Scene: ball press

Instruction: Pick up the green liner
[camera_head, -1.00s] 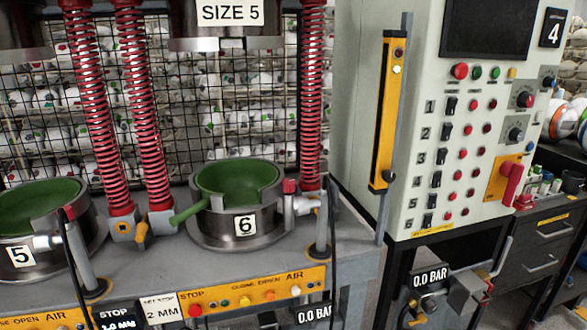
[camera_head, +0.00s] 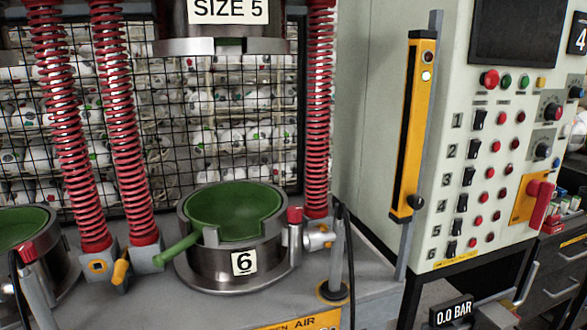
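A green liner (camera_head: 235,210) sits inside the round metal mold (camera_head: 215,265) labelled 6, in the lower middle of the head view. Its green handle (camera_head: 178,250) sticks out through a notch in the mold's wall, toward the lower left. A second green liner (camera_head: 18,227) sits in another mold at the left edge, partly cut off. Neither of my grippers is in view.
A metal upper press part (camera_head: 222,45) under the SIZE 5 sign hangs above mold 6. Red spring columns (camera_head: 125,130) stand left and right of the mold. A valve with a red cap (camera_head: 296,215) is at its right. The control cabinet (camera_head: 380,120) stands at the right.

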